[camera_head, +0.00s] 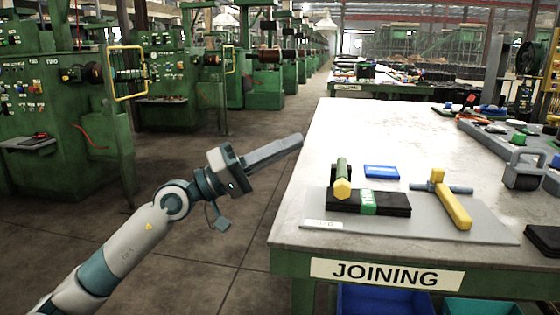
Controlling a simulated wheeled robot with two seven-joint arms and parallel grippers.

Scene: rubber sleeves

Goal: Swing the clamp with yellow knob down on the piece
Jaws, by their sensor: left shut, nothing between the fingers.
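The clamp with the yellow knob (342,188) shows as a green arm with a yellow end pointing toward me. It stands at the left part of the piece; whether it touches the piece I cannot tell. The piece, a flat black sleeve (393,204) with a green band (369,202) around its middle, lies on a grey plate (470,235) on the table. My left gripper (299,139) is shut and empty, left of the clamp, at the table's left edge and pointing right. My right gripper is not in view.
A yellow-handled tool (455,208) with a grey crossbar lies on the plate's right side. A blue box (381,172) lies behind the piece. A grey roller-like tool (524,170) and another black piece (543,240) are at right. The table's back left (360,125) is clear.

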